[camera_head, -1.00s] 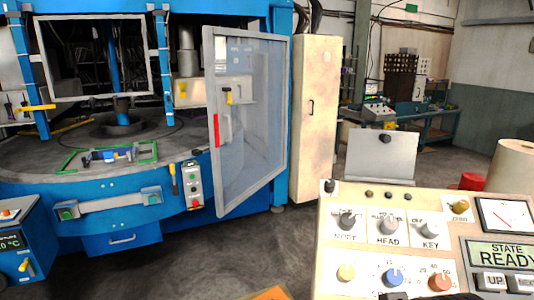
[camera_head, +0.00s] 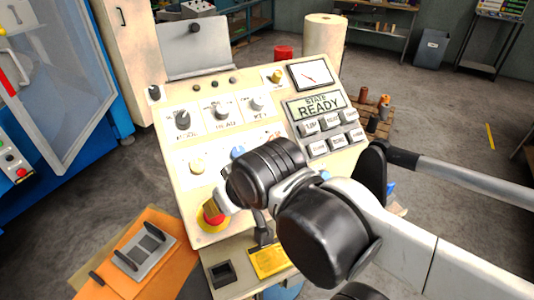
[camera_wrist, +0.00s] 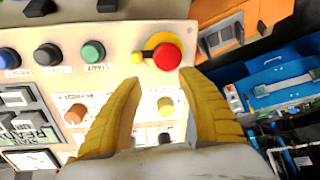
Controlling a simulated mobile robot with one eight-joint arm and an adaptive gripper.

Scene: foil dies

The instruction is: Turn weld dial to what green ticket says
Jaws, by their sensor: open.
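The control panel (camera_head: 182,133) carries the dials; I cannot read which label is the weld dial's. In the head view a cream knob (camera_head: 197,166) and a blue knob (camera_head: 238,152) show; my arm partly covers the row. In the wrist view my gripper (camera_wrist: 159,76) is open and empty over the panel, its yellow fingers on either side of the cream knob (camera_wrist: 165,107). Contact cannot be told. An orange knob (camera_wrist: 74,115) is left of the fingers; the blue knob seems hidden behind the left finger. I cannot make out a green ticket.
A red mushroom button (camera_wrist: 167,56) on a yellow base lies just beyond the fingertips; it also shows in the head view (camera_head: 213,217). Blue, black and green buttons (camera_wrist: 93,54) sit beside it. An orange cart (camera_head: 102,277) stands left of the panel.

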